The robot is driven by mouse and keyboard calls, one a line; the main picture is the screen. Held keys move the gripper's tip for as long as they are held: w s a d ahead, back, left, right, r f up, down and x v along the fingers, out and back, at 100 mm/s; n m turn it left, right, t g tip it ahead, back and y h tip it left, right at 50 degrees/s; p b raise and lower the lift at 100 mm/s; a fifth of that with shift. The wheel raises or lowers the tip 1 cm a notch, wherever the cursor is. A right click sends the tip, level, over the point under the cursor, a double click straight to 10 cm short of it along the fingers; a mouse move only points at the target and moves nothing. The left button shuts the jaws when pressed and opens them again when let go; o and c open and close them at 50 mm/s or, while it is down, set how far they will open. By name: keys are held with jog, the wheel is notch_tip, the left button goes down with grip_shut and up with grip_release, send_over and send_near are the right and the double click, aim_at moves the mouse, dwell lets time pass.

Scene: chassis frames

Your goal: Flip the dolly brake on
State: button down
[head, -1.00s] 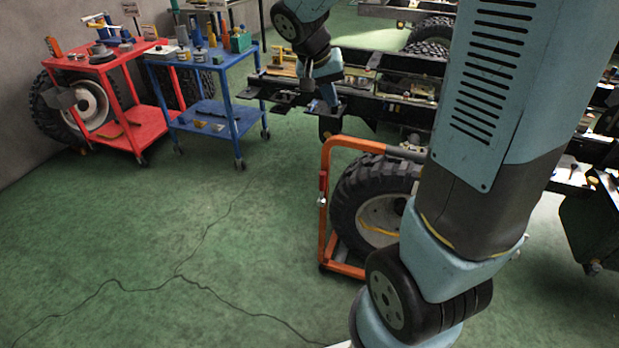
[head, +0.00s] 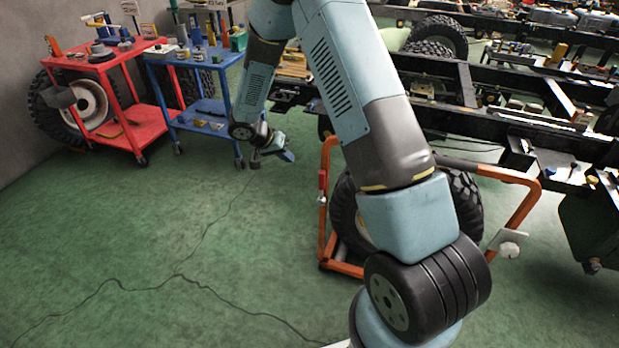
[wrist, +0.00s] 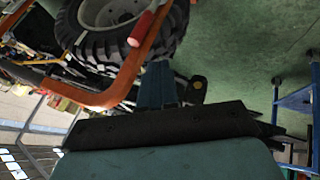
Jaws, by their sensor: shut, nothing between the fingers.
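The orange wheel dolly (head: 325,225) stands on the floor right of centre in the head view, around a large black tyre (head: 467,205). A red handle (head: 322,184) sits on its left upright, with a small pale fitting just below. I cannot tell for sure that this handle is the brake. In the wrist view the dolly's orange tube (wrist: 131,72) and red handle (wrist: 142,28) show at upper left. My gripper (head: 272,153) is shut and empty, in the air to the left of the dolly and apart from it.
A red cart (head: 105,62) and a blue cart (head: 200,108) with tools stand at back left. A black chassis frame (head: 470,128) runs behind the dolly. A white plate with a round knob (head: 508,248) is at the dolly's right. The green floor at front left is clear.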

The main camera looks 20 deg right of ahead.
jog(key=f, duration=0.1)
jog(key=a+f, duration=0.1)
jog(key=f, duration=0.1)
jog(key=shift+w+f, duration=0.2)
jog(key=shift+d+f, duration=0.1)
send_near(322, 187)
jog(key=shift+w+d+f, duration=0.55)
jog(key=shift+w+f, duration=0.35)
jog(key=shift+w+d+f, duration=0.6)
jog(key=shift+w+f, duration=0.25)
jog(key=shift+f, duration=0.1)
jog(key=shift+a, duration=0.1)
